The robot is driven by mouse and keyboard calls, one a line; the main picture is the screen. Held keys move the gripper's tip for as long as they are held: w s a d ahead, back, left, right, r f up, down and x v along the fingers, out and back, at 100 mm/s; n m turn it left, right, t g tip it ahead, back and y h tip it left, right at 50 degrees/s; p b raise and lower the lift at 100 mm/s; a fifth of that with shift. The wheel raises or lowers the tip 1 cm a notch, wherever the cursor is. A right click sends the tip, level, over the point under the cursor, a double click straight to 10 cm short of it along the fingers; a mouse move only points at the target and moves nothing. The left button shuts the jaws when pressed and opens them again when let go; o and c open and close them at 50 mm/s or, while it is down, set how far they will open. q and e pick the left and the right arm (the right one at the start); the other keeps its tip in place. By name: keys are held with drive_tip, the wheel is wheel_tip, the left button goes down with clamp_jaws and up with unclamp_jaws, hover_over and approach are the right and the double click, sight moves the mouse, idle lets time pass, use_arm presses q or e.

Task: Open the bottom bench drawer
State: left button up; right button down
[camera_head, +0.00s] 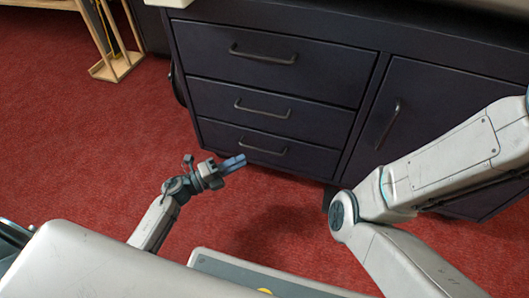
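The dark bench cabinet has three stacked drawers on its left side. The bottom drawer (225,136) is shut, flush with the front. Its dark bar handle (262,150) shows just above and right of my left gripper's tips. My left gripper (236,162) points right toward the lower part of the drawer front. Its bluish fingers lie close together in this view, with nothing seen between them. Whether they touch each other is too small to tell. It appears apart from the handle. My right arm crosses the right side, and its gripper is out of view.
The middle drawer (310,117) and top drawer (215,64) are shut. A cabinet door (430,100) with a vertical handle is shut on the right. A wooden rack (118,68) stands at the upper left. Red carpet (90,150) is clear before the bench.

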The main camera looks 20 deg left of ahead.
sight(262, 150)
use_arm(q)
drive_tip(key=b+x, duration=0.2)
drive_tip(key=x, duration=0.6)
drive_tip(key=shift+w+d+b, duration=0.2)
drive_tip(key=shift+w+b, duration=0.1)
drive_tip(key=shift+b, duration=0.1)
clamp_jaws()
